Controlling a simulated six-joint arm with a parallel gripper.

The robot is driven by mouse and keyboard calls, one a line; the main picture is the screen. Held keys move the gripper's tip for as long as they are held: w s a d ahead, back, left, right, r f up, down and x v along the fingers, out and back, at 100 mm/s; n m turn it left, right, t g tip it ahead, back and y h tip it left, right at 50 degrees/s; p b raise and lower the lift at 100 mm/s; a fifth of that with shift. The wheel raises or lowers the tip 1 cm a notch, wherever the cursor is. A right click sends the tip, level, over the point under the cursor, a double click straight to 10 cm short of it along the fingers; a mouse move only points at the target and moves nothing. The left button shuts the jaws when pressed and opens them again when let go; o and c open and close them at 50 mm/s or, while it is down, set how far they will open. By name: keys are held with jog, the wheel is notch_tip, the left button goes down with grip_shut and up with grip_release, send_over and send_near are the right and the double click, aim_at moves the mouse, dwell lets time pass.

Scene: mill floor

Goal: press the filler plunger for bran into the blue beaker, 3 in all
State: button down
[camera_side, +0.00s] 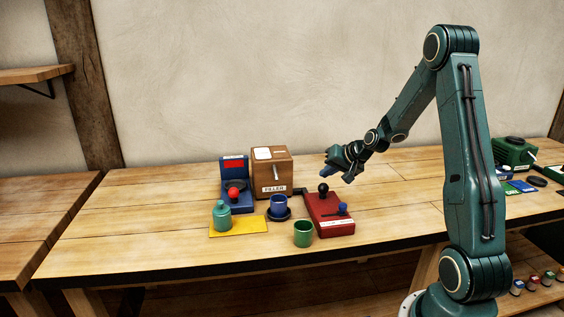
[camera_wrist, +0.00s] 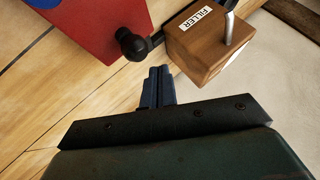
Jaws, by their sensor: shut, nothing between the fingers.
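The wooden filler box (camera_side: 271,172), labelled FILLER, stands at the back middle with a metal rod on its front; it also shows in the wrist view (camera_wrist: 200,48). The blue beaker (camera_side: 279,203) stands upright on a dark round rest (camera_side: 287,216) in front of the filler; its contents cannot be seen. A red block (camera_side: 322,208) with a black ball knob (camera_side: 323,188) and a blue knob sits to the right; the black knob shows in the wrist view (camera_wrist: 133,45). My gripper (camera_wrist: 158,72) is shut and empty, above and right of the black knob in the side view, apart from it.
A green beaker (camera_side: 303,234) stands near the front edge. A teal jar (camera_side: 222,215) stands on a yellow mat (camera_side: 240,229). A blue device (camera_side: 236,203) with a red knob and red display is behind.

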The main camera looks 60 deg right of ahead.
aim_at(326, 187)
jog(key=shift+r, duration=2.15)
jog(key=shift+a+r, duration=0.15)
jog(key=shift+a, duration=0.1)
jog(key=s+a+r+n+g+y, duration=0.1)
jog(key=s+a+r+n, duration=0.3)
jog(key=a, duration=0.6)
jog(key=s+a+r+n+g, duration=0.1)
jog(key=s+a+r+n, duration=0.1)
jog(key=a+r, duration=0.5)
jog(key=s+a+n, duration=0.2)
jog(key=s+a, duration=0.4)
jog(key=s, duration=0.2)
jog(key=s+a+n+g, duration=0.1)
jog(key=s+a+n, duration=0.1)
jog(key=s+a, duration=0.4)
jog(key=s, duration=0.2)
jog(key=shift+s+n, duration=0.35)
jog(key=shift+n, duration=0.05)
jog(key=shift+a+f, duration=0.1)
